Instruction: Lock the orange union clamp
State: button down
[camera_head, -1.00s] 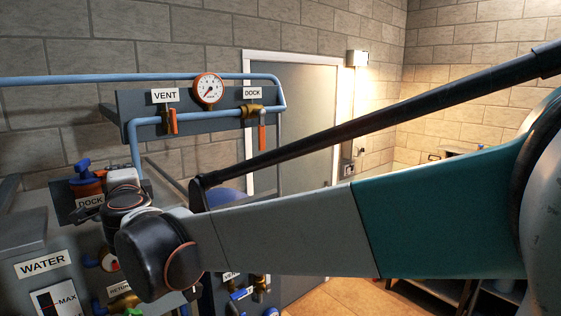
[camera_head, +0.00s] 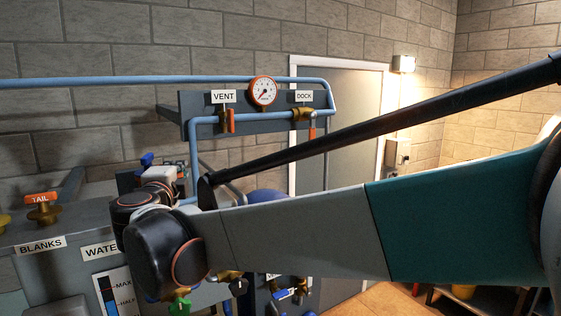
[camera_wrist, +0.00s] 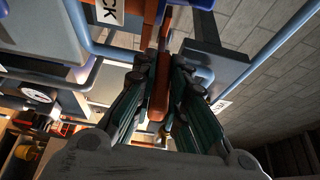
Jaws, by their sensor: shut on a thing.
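In the wrist view, an orange bar (camera_wrist: 158,88), which looks like the lever of the orange union clamp, runs between the fingers of my gripper (camera_wrist: 160,65). The gripper is shut on it, with dark finger pads on both sides. A white label ending in "CK" (camera_wrist: 110,10) is close by at the top. In the head view, my gripper (camera_head: 160,176) is mostly hidden behind my own wrist, near a blue knob (camera_head: 147,159). The clamp's body is largely covered there, and I cannot tell how far its lever is turned.
A blue pipe (camera_head: 250,82) and a panel with a gauge (camera_head: 263,92), VENT valve (camera_head: 228,120) and DOCK valve (camera_head: 304,114) stand behind my arm. An orange TAIL fitting (camera_head: 42,207) is at left on the BLANKS unit (camera_head: 40,246). A closed door (camera_head: 345,110) is at the back.

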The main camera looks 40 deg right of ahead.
jog(key=c, duration=1.6)
grip_release()
jog(key=v, duration=1.2)
jog(key=shift+f, duration=0.15)
